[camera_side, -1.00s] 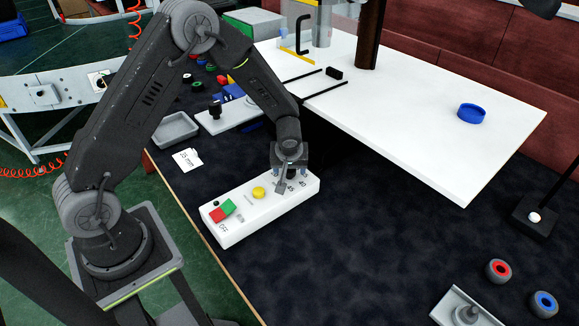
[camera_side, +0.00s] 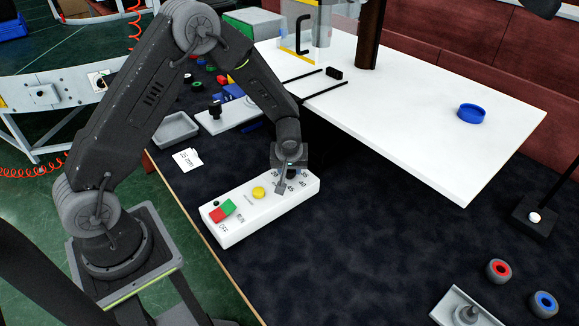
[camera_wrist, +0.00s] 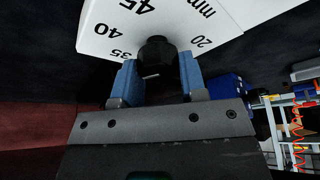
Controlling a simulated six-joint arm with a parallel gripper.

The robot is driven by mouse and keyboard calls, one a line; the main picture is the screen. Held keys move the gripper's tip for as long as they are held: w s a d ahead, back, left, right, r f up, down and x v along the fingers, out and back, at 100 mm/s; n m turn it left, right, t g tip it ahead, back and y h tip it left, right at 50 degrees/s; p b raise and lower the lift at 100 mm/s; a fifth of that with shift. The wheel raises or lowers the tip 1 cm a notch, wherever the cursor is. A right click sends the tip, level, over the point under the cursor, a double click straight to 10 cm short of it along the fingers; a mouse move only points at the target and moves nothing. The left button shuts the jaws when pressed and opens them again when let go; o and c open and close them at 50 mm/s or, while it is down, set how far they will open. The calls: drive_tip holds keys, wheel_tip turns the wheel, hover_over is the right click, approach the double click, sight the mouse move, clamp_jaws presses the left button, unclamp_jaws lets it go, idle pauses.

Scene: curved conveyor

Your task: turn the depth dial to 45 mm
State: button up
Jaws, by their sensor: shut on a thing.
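The white control box (camera_side: 258,222) lies on the dark table, with a red and green switch (camera_side: 222,211), a yellow button (camera_side: 259,193) and a dial scale at its right end. My gripper (camera_side: 288,180) points down over that end. In the wrist view the black depth dial (camera_wrist: 157,50) sits between the blue fingertips of my gripper (camera_wrist: 160,74), which are shut on it. The printed marks 45, 40, 35 and 20 and "mm" show around the dial. I cannot tell which mark the dial points at.
A white card (camera_side: 187,160) and a grey tray (camera_side: 176,130) lie left of the box. A white table (camera_side: 420,120) with a blue ring (camera_side: 471,114) stands behind. Dark table surface right of the box is clear up to the red and blue rollers (camera_side: 499,271).

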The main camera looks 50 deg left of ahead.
drive_tip(key=shift+m, duration=0.3)
drive_tip(key=shift+m+t+h, duration=0.35)
drive_tip(key=shift+m+h, duration=0.05)
drive_tip(key=shift+m, duration=0.8)
drive_tip(key=shift+m+t+h, duration=0.35)
drive_tip(key=shift+m+h, duration=0.05)
drive_tip(key=shift+m, duration=1.2)
drive_tip(key=o, duration=0.9)
drive_tip(key=shift+o, duration=0.2)
drive_tip(key=v, duration=1.3)
drive_tip(key=shift+s+r, duration=0.2)
drive_tip(key=shift+r, duration=0.2)
drive_tip(key=shift+a, duration=0.15)
